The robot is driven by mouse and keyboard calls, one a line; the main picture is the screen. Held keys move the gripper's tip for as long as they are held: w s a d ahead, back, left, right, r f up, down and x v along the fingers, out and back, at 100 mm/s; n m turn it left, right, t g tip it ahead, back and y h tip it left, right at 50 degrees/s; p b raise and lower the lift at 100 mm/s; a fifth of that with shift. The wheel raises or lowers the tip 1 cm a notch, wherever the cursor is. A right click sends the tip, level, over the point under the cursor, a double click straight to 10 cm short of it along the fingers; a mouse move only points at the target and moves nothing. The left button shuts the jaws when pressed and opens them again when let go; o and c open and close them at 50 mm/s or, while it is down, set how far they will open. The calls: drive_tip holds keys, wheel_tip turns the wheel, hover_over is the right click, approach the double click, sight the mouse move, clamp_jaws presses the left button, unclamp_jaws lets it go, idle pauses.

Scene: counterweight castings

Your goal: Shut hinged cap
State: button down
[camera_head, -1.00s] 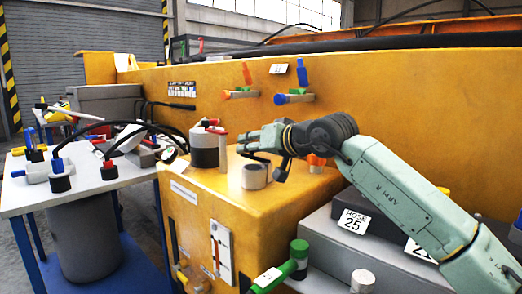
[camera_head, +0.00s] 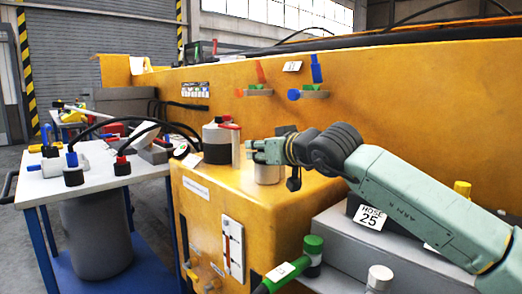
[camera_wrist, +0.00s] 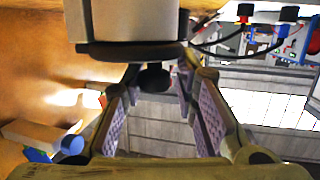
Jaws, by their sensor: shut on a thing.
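A short grey cylinder (camera_head: 267,173) stands upright on the yellow cabinet. In the wrist view a large grey cylinder (camera_wrist: 135,18) fills the top centre, with a dark cap-like rim (camera_wrist: 130,50) and a round black knob (camera_wrist: 154,77); I take these as the hinged cap. My gripper (camera_head: 262,150) is at the top of the short cylinder, pointing left. In the wrist view the fingertips (camera_wrist: 157,80) lie either side of the knob, and the jaws are shut on the cap part. The exact contact and the hinge are hidden.
A canister (camera_head: 217,140) and a red-topped post (camera_head: 233,140) stand close left of my gripper. Levers (camera_head: 293,94) stick out of the yellow wall (camera_head: 370,105) behind. A table (camera_head: 105,180) with cables is at the left.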

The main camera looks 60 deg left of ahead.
drive_tip(key=shift+w+d+r, duration=0.1)
drive_tip(key=shift+w, duration=0.45)
drive_tip(key=c, duration=1.4)
unclamp_jaws()
drive_tip(key=shift+s, duration=0.25)
drive_tip(key=v, duration=1.2)
